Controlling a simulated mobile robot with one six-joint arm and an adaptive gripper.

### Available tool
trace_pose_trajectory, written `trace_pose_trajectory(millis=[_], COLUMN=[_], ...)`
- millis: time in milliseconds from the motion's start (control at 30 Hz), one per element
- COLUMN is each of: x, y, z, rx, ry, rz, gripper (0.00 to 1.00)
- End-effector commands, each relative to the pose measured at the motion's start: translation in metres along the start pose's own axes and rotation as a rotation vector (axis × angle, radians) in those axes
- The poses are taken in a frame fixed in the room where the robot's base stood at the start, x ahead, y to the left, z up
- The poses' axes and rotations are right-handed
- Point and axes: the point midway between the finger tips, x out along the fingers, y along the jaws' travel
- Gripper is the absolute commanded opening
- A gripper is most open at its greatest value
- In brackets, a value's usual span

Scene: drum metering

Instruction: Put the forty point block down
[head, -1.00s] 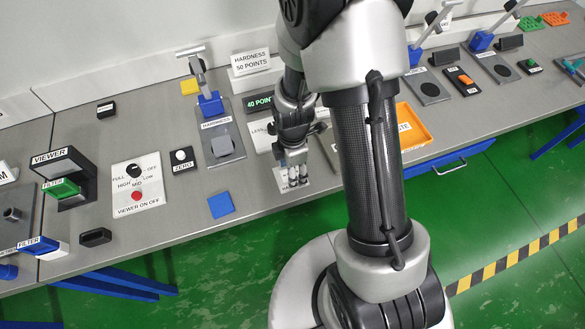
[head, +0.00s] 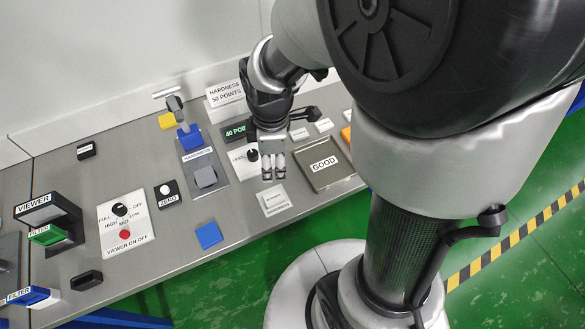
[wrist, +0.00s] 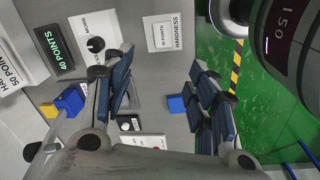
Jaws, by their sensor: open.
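The forty point block (head: 273,198) is a small pale square piece. It sits on a white card near the bench's front edge, below and apart from my gripper (head: 273,172). In the wrist view the block (wrist: 163,36) shows the print "40 POINTS", with "HARDNESS" on the card beside it. My gripper is open and empty; its two dark-padded fingers stand wide apart in the wrist view (wrist: 162,85). The green-lit display (head: 237,132) reads "40 POINTS" and is partly hidden by my gripper.
The "GOOD" tray (head: 323,188) is empty, right of the block. The hardness tester (head: 192,140) with a grey pad stands to the left. A blue square (head: 209,235) lies near the front edge. A "HARDNESS 50 POINTS" sign (head: 225,93) stands behind. The viewer (head: 50,220) is far left.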

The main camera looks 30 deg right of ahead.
Motion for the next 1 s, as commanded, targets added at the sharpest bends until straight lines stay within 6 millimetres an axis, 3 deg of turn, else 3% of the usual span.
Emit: trace_pose_trajectory(millis=[33,200,400,600,1000], x=[-0.026,-0.089,-0.137,-0.154,-0.156], y=[-0.005,-0.037,-0.081,-0.108,-0.114], z=[0.001,0.012,0.027,0.037,0.039], rx=[0.101,0.487,0.904,1.149,1.205], ry=[0.016,0.079,0.184,0.258,0.273], rz=[0.039,0.117,0.176,0.190,0.190], gripper=[0.53,0.53,0.53,0.53,0.53])
